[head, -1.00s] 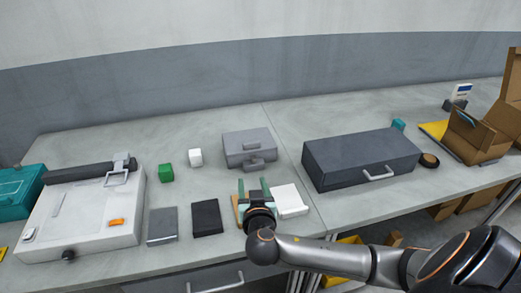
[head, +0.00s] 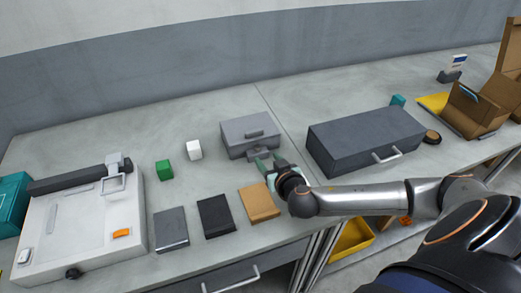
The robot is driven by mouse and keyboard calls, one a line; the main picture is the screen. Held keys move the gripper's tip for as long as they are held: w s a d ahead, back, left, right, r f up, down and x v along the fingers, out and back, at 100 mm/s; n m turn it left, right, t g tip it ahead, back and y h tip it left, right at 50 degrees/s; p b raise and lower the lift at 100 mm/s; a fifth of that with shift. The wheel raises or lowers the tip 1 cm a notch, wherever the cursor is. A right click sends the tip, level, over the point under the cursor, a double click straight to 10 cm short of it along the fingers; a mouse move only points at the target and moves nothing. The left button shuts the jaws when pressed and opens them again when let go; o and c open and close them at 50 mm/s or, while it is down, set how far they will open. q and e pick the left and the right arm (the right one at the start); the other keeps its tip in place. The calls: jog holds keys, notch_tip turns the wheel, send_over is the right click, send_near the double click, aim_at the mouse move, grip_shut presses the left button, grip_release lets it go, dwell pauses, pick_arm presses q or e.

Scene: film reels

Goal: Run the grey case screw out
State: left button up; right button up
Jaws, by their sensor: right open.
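The grey case (head: 242,132) stands on the far part of the bench, with a raised bar on its lid. A small grey piece (head: 251,154) juts from its front face. I cannot tell for sure whether that piece is the screw. My right gripper (head: 267,161) is open, low in front of the case at its right side. Its greenish fingers point toward the case's front. They look close to the jutting piece, but I cannot tell whether they touch it. My left gripper is not in view.
A tan box (head: 259,203), a black box (head: 215,216) and a grey box (head: 171,229) lie in front. Green (head: 164,170) and white (head: 194,150) cubes stand left of the case. A large dark case (head: 365,140) stands right. A white machine (head: 85,225) is at left.

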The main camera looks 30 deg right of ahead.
aim_at(259, 149)
jog(key=x, duration=0.7)
jog(key=shift+w, duration=0.1)
grip_shut()
dwell(0.4)
